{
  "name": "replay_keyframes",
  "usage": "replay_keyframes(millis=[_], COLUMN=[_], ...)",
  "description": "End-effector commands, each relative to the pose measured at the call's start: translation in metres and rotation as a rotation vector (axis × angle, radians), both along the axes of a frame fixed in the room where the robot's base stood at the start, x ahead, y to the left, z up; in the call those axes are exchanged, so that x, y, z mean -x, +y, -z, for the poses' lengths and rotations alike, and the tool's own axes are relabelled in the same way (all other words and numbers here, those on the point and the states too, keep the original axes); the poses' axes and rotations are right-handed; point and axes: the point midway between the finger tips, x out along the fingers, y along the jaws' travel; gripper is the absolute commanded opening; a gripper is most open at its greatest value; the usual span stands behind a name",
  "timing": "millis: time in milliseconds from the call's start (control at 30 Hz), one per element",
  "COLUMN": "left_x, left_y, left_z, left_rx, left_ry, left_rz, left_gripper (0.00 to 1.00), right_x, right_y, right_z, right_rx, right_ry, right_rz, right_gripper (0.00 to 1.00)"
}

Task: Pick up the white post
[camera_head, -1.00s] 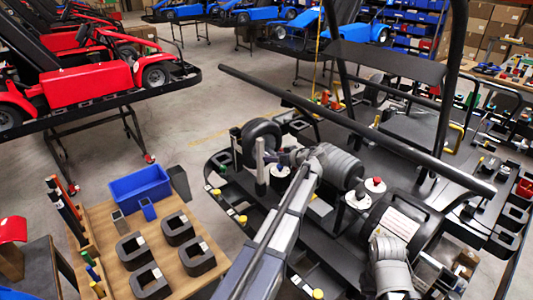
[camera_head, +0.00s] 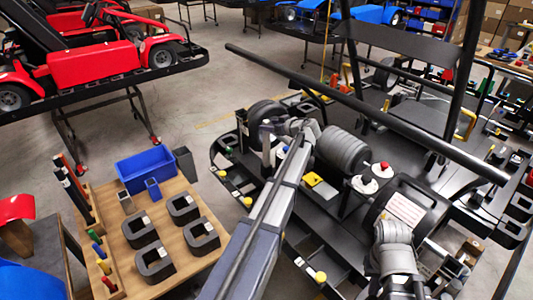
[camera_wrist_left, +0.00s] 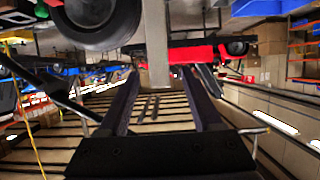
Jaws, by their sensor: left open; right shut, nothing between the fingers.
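The white post (camera_head: 266,152) stands upright on the dark kart, beside a black wheel, in the head view. My left gripper (camera_head: 274,128) is at the upper part of the post. In the left wrist view the post (camera_wrist_left: 157,45) comes in from the top, and its end lies between the two spread fingers of my left gripper (camera_wrist_left: 162,85), with gaps on both sides. That gripper is open. Whether the fingers are level with the post in depth I cannot tell.
The black wheel (camera_wrist_left: 95,20) is close in the left wrist view. A ribbed grey cylinder (camera_head: 345,150) and a long black bar (camera_head: 370,115) are near my left arm. A wooden table (camera_head: 185,265) holds a blue bin (camera_head: 145,170) and several black blocks.

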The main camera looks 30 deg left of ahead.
Motion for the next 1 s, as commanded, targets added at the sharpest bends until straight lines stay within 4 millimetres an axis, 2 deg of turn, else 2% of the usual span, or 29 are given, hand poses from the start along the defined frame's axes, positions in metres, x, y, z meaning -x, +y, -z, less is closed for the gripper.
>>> replay_keyframes(millis=[33, 167, 400, 1000], left_x=[-0.005, -0.011, -0.011, -0.011], left_y=[0.008, 0.022, 0.024, 0.024], left_z=[0.007, 0.013, 0.012, 0.012], left_rx=[0.000, 0.001, 0.001, 0.001], left_ry=[0.000, 0.000, 0.000, 0.000], left_rz=[-0.002, -0.001, 0.000, 0.000], left_gripper=[0.66, 0.66, 0.66, 0.00], right_x=[0.000, 0.000, 0.000, 0.000], right_y=[0.000, 0.000, 0.000, 0.000], right_z=[0.007, 0.012, 0.011, 0.011], right_rx=[0.000, 0.000, 0.000, 0.000], right_ry=[0.000, 0.000, 0.000, 0.000], right_rz=[0.000, 0.001, 0.001, 0.000], right_gripper=[0.00, 0.00, 0.00, 0.00])
